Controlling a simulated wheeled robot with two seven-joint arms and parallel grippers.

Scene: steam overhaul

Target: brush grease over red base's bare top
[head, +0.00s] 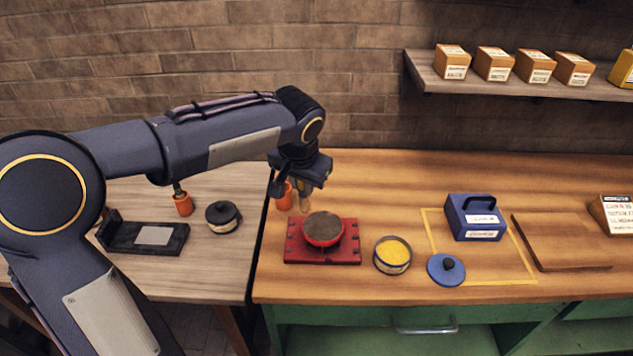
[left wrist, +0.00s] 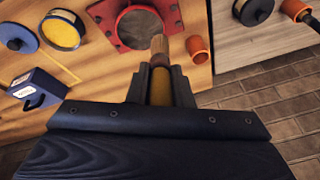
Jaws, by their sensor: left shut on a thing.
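The red base (head: 345,254) sits on the wooden bench, its round top (head: 323,229) dull grey-brown with no yellow showing. It also shows in the left wrist view (left wrist: 174,20), at the top. My left gripper (head: 302,190) is just behind the base in the head view, shut on a brush. The brush's yellow handle (left wrist: 161,86) is between the fingers, and its brown bristles (left wrist: 159,46) point toward the base; whether they touch it I cannot tell. An open tin of yellow grease (head: 392,253) stands right of the base. My right gripper is not in view.
An orange cup (head: 284,198) stands close behind the base, beside my gripper. A blue lid (head: 446,269), blue box (head: 474,217) and wooden board (head: 560,242) are to the right. A black lidded pot (head: 222,217) and black fixture (head: 145,238) are on the left bench.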

